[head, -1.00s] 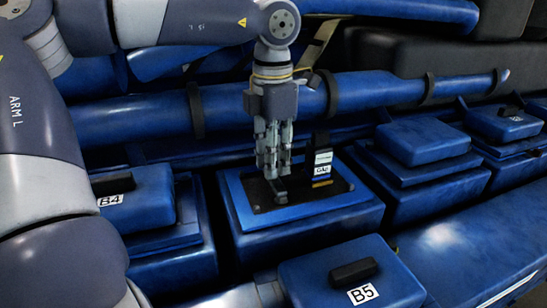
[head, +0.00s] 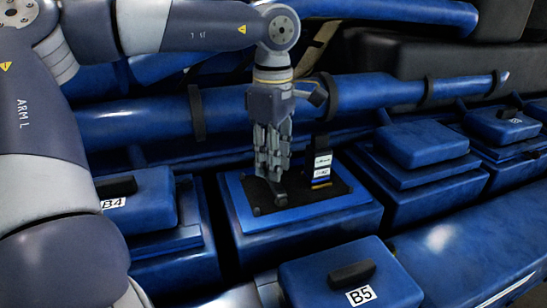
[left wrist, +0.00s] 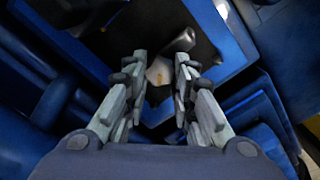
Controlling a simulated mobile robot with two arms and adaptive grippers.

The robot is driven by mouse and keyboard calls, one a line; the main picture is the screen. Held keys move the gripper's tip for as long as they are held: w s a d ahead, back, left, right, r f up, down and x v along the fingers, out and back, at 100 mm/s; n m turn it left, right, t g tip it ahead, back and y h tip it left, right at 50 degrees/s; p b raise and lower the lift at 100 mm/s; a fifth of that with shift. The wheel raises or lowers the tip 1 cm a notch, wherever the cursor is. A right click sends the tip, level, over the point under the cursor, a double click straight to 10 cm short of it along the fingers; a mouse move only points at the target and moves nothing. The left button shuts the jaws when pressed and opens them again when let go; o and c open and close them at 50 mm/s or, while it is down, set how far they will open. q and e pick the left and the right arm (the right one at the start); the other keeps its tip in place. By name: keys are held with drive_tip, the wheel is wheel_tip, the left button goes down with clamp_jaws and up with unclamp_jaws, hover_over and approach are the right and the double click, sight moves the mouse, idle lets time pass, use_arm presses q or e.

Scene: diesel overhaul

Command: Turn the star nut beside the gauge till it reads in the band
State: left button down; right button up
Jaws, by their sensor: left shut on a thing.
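The gauge (head: 321,168) is a small upright piece with a white face and a yellow strip low on it. It stands on the black plate of an open blue housing; its reading is too small to make out. My left gripper (head: 273,178) points down just left of the gauge, with its fingers closed together low over the plate. In the left wrist view, the fingertips (left wrist: 160,62) are on both sides of a pale piece, apparently the star nut (left wrist: 158,73). The fingers hide the nut in the head view. My right gripper is not in view.
Blue covers marked B4 (head: 140,200) and B5 (head: 350,278) lie left and in front of the open housing (head: 310,219). Another blue cover (head: 422,144) is to the right. A long blue pipe (head: 385,90) with black clamps runs behind the gripper.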

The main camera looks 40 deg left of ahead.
use_arm(q)
drive_tip(key=shift+r+m, duration=0.1)
drive_tip(key=shift+m, duration=0.5)
drive_tip(key=c, duration=1.3)
unclamp_jaws()
drive_tip(key=shift+a, duration=0.15)
wheel_tip(320, 180, up, 12)
drive_tip(key=shift+f, duration=0.1)
